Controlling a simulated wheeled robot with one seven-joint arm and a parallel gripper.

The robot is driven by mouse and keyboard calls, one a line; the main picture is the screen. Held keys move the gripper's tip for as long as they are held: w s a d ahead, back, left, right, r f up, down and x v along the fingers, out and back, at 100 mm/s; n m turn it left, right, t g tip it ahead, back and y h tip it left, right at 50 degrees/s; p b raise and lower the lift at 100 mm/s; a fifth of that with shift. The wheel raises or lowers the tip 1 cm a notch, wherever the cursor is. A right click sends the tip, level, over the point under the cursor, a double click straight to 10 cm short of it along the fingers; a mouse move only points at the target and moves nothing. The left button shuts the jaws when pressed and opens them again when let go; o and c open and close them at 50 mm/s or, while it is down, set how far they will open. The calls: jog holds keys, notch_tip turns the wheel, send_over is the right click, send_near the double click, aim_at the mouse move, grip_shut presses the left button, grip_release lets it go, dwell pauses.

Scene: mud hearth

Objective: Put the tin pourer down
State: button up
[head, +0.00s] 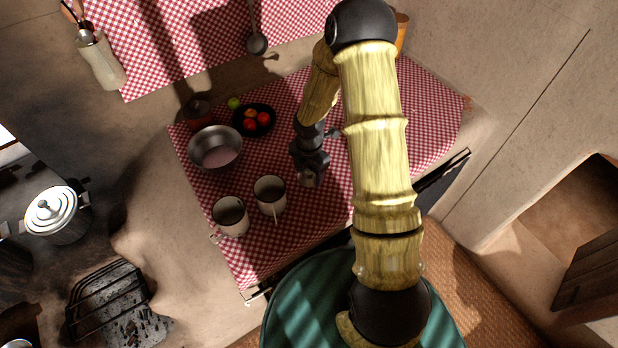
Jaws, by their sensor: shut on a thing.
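My gripper (309,172) hangs over the checked cloth near the middle of the counter, right of the two cups. It is shut on a small, dull thing, taken as the tin pourer (307,178); only a little of it shows between the fingers, and my gripper hides the rest. I cannot tell whether it touches the cloth.
Two pale cups, one (270,195) nearer my gripper and one (230,216) farther left, stand on the red checked cloth (290,236). A metal bowl (215,148) and a dark plate of fruit (253,121) stand behind. Bare cloth lies in front of my gripper.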

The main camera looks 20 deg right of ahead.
aim_at(309, 179)
jog(key=shift+f, duration=1.85)
jog(key=shift+f, duration=0.1)
jog(key=shift+f, duration=0.1)
jog(key=o, duration=1)
jog(key=shift+c, duration=0.2)
notch_tip(309, 179, up, 12)
jog(key=shift+r, duration=0.2)
